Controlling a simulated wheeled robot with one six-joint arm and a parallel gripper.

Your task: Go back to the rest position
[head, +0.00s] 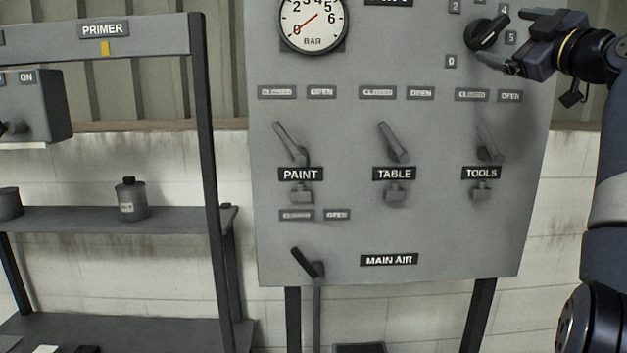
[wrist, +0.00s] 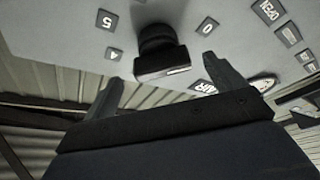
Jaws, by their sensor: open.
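My gripper (head: 507,40) is at the upper right of the grey panel (head: 345,120), its two fingers apart. A black rotary knob (head: 487,33) on the panel lies in front of the fingers, with small number plates around it. In the wrist view the knob (wrist: 163,60) appears between the spread fingertips of my gripper (wrist: 162,72). No clear contact between fingers and knob shows. My arm reaches up along the right edge of the head view, bent and raised, not folded in.
The panel carries a round BAR gauge (head: 313,20), PAINT (head: 291,143), TABLE (head: 393,143) and TOOLS (head: 490,143) levers, and a MAIN AIR lever (head: 308,262). A shelf rack (head: 110,219) with a small canister (head: 131,199) stands at left.

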